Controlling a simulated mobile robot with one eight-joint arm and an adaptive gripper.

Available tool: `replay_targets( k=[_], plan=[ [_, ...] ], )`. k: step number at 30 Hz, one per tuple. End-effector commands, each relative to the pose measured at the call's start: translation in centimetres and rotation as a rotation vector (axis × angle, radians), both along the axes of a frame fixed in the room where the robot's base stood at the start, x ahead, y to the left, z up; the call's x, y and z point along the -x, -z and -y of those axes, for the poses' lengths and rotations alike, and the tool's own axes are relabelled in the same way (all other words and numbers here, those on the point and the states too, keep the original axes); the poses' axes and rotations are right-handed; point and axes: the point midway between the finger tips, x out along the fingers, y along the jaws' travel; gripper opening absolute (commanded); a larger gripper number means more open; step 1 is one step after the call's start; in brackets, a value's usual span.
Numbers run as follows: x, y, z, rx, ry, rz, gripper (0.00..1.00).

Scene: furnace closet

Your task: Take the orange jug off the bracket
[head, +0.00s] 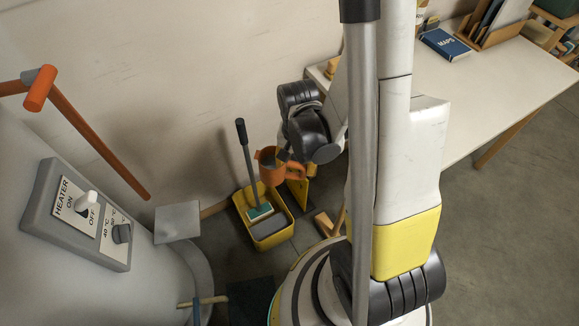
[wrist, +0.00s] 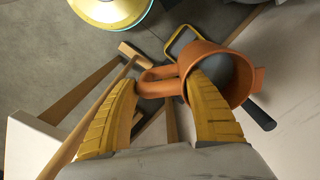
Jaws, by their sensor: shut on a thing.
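The orange jug (head: 267,163) hangs in the air near the back wall in the head view, above a yellow bucket. In the wrist view the jug (wrist: 222,70) lies tilted in the picture, its grey inside facing the camera and its handle towards the left. My gripper (head: 290,170) is at the jug's right side in the head view. In the wrist view my gripper (wrist: 162,82) is shut on the jug's handle, with a yellow finger on either side. A flat grey plate (head: 177,222) beside the heater may be the bracket; it is bare and apart from the jug.
The yellow bucket (head: 270,235) holds a brush and sponge on the floor. A white table (head: 470,85) with books stands right.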

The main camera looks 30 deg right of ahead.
Motion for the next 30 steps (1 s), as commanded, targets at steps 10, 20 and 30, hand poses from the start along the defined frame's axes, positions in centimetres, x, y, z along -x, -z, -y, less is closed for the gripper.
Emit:
replay_targets(
  k=[10,20,30],
  plan=[
    [0.8,0.0,2.0,0.0,0.003,0.0,0.17],
    [1.4,0.0,3.3,0.0,0.0,0.0,0.17],
    [1.4,-0.1,3.4,0.001,0.0,-0.001,0.17]
  ],
)
